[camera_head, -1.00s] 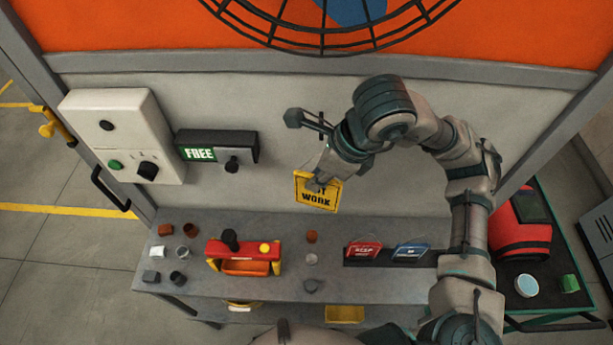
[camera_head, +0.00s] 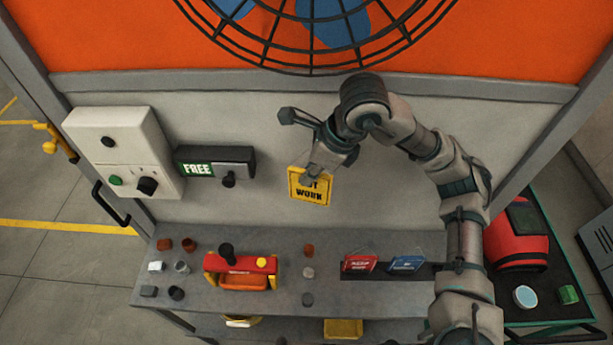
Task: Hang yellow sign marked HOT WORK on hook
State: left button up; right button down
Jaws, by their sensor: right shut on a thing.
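The yellow sign (camera_head: 316,196) with black letters hangs from my right gripper (camera_head: 308,178), in front of the grey wall panel. "WORK" is readable; the gripper's fingers hide part of the word above it. My right gripper is shut on the sign's upper part. The sign is held above the bench and to the right of the FREE box. I cannot make out a hook for certain; the gripper and arm cover part of the wall behind. My left gripper is out of view.
A white switch box (camera_head: 125,150) and a dark FREE box (camera_head: 215,162) stick out from the panel at left. A fan guard (camera_head: 312,68) is above. The bench (camera_head: 215,300) below holds a red carrier (camera_head: 240,265), small parts, a red sign (camera_head: 360,264) and a blue sign (camera_head: 406,264).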

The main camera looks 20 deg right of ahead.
jog(key=w+d+f+b, duration=0.1)
jog(key=w+d+f, duration=0.1)
jog(key=w+f, duration=0.1)
jog(key=shift+w+d+f+b, duration=0.15)
jog(key=shift+w+d+b, duration=0.25)
jog(key=shift+w, duration=0.5)
jog(key=c, duration=1.2)
grip_release()
jog(key=shift+a, duration=0.25)
jog(key=shift+o, duration=0.2)
jog(key=shift+a, duration=0.15)
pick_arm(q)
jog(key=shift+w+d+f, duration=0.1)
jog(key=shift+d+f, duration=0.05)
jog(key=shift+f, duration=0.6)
pick_arm(e)
jog(key=v, duration=0.7)
jog(key=shift+r, duration=0.25)
